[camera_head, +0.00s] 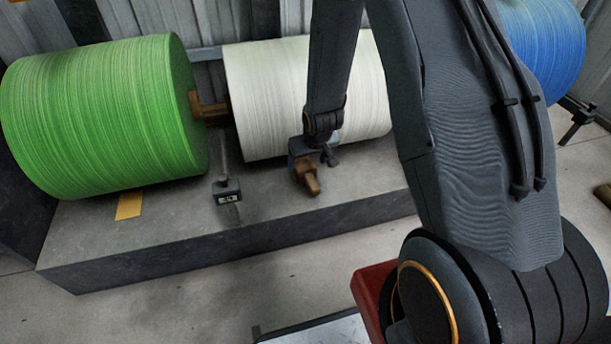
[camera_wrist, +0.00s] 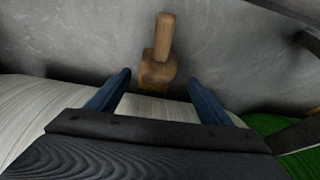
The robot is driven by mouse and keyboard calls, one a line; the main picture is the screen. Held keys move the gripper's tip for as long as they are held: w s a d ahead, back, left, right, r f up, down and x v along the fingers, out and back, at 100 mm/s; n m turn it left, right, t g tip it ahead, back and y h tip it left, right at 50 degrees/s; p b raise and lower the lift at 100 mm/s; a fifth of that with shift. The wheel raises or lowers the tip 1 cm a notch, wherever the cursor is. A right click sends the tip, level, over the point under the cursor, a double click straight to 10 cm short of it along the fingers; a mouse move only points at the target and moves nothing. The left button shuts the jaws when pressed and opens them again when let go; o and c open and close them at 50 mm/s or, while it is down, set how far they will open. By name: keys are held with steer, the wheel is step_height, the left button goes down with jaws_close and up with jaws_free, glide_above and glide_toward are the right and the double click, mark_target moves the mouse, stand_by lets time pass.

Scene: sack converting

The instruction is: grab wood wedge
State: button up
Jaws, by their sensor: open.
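The wood wedge (camera_head: 308,178) is brown, with a block-like thick end and a narrower handle-like end. It lies on the grey slab (camera_head: 130,243) in front of the white roll. In the wrist view the wedge (camera_wrist: 157,60) has its thick end between my fingertips, and its narrow end points away from the gripper. My gripper (camera_head: 305,153) is open, with its two blue fingers (camera_wrist: 160,80) spread either side of the thick end. Gaps show on both sides. I cannot tell how far above the slab the fingertips are. My arm hides part of the scene in the head view.
The white roll (camera_head: 265,95) is close behind the wedge. A green roll (camera_head: 95,115) stands left, a blue roll (camera_head: 545,45) far right. Bare slab lies between device and wedge.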

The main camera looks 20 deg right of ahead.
mark_target(307, 167)
steer(key=b+x, duration=0.1)
steer(key=x, duration=0.1)
steer(key=b+x, duration=0.2)
steer(key=x, duration=0.1)
steer(key=shift+d+f, duration=0.25)
steer(key=shift+f, duration=0.15)
steer(key=c, duration=1.2)
steer(key=shift+r, duration=0.1)
steer(key=shift+c, duration=0.5)
steer(key=shift+r, duration=0.1)
